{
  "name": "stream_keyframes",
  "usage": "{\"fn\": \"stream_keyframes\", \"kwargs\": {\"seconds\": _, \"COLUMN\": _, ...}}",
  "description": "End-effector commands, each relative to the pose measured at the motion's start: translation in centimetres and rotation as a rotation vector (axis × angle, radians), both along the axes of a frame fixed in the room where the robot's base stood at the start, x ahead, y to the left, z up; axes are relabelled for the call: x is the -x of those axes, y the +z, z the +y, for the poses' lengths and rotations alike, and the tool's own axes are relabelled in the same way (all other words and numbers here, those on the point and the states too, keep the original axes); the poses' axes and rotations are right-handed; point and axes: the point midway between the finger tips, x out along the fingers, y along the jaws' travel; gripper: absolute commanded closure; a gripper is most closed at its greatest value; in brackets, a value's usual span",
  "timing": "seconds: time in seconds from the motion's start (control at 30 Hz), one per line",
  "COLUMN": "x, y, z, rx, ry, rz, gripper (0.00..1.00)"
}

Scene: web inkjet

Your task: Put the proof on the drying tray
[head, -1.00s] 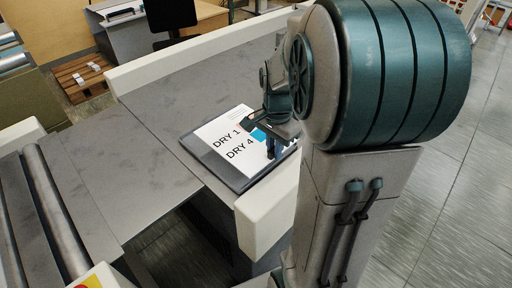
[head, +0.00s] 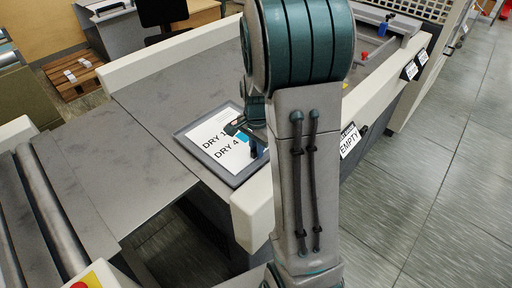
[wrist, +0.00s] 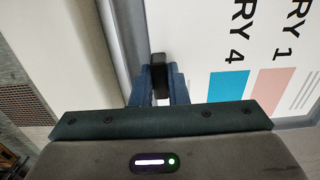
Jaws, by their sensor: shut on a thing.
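The proof looks to be the white sheet (head: 207,133) marked DRY 1 and DRY 4, with colour patches. It lies on a flat dark grey board or tray (head: 235,181) on the table; I cannot tell whether this is the drying tray. The sheet also shows at the right in the wrist view (wrist: 205,45), with cyan and pink patches. My gripper (wrist: 160,85) is shut on a small black block (wrist: 160,62) beside the sheet's edge; whether the block is joined to the sheet or tray cannot be told. In the head view my gripper (head: 255,150) is over the tray's right part, partly hidden by my arm.
The grey table top (head: 160,95) is clear left of the tray. A white rail (head: 175,55) runs along its back and a white bumper (head: 252,205) stands at the front. A sign reading EMPTY (head: 350,142) hangs at the right. Metal rollers (head: 50,210) are at the left.

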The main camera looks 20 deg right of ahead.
Motion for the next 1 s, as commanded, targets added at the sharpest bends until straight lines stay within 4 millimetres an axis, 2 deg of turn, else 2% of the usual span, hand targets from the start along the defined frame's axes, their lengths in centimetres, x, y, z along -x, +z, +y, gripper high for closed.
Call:
{"fn": "stream_keyframes", "kwargs": {"seconds": 0.17, "x": 0.0, "y": -0.5, "z": 0.0, "rx": 0.000, "ry": 0.000, "rz": 0.000, "gripper": 1.00}}
{"fn": "stream_keyframes", "kwargs": {"seconds": 0.2, "x": 0.0, "y": -0.4, "z": 0.0, "rx": 0.000, "ry": 0.000, "rz": 0.000, "gripper": 0.78}}
{"fn": "stream_keyframes", "kwargs": {"seconds": 0.27, "x": 0.0, "y": -0.4, "z": 0.0, "rx": 0.000, "ry": 0.000, "rz": 0.000, "gripper": 0.64}}
{"fn": "stream_keyframes", "kwargs": {"seconds": 0.53, "x": 0.0, "y": -0.3, "z": 0.0, "rx": 0.000, "ry": 0.000, "rz": 0.000, "gripper": 0.64}}
{"fn": "stream_keyframes", "kwargs": {"seconds": 0.67, "x": -0.1, "y": 0.5, "z": 0.0, "rx": 0.001, "ry": 0.000, "rz": -0.003, "gripper": 0.64}}
{"fn": "stream_keyframes", "kwargs": {"seconds": 0.77, "x": -0.1, "y": 2.1, "z": 0.0, "rx": 0.001, "ry": 0.001, "rz": -0.005, "gripper": 0.64}}
{"fn": "stream_keyframes", "kwargs": {"seconds": 1.0, "x": -0.1, "y": 7.4, "z": 0.0, "rx": 0.001, "ry": 0.001, "rz": -0.006, "gripper": 0.64}}
